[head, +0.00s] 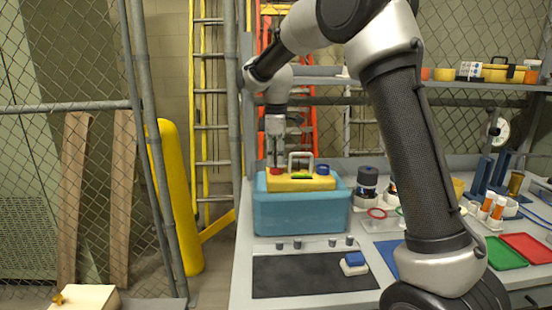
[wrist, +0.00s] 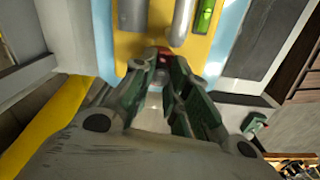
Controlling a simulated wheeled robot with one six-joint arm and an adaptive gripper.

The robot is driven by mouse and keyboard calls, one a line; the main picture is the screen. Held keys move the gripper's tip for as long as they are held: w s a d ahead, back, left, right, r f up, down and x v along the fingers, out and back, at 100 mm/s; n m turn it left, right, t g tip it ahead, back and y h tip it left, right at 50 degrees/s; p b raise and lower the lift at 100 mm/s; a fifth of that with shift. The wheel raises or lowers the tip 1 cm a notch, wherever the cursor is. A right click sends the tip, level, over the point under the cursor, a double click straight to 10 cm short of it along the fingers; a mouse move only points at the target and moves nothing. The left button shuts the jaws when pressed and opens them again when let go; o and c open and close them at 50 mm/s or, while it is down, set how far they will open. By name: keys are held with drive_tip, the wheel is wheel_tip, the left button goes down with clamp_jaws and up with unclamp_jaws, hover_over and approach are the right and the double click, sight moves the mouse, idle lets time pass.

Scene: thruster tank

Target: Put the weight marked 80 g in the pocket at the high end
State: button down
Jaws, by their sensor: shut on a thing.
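A yellow body (head: 300,184) with a grey handle (head: 301,156) sits in a blue tank (head: 300,214). It has a red piece (head: 276,171) at its left end, a blue piece (head: 322,169) at its right end and a green vial (wrist: 205,18). I cannot tell which end is higher. My gripper (head: 276,164) points down at the left end.
A dark mat (head: 310,276) with a blue-and-white block (head: 354,263) lies in front. A fence pole (head: 160,150) stands left.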

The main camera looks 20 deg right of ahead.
drive_tip(key=shift+f, duration=0.65)
drive_tip(key=c, duration=1.3)
unclamp_jaws()
wheel_tip(320, 180, up, 12)
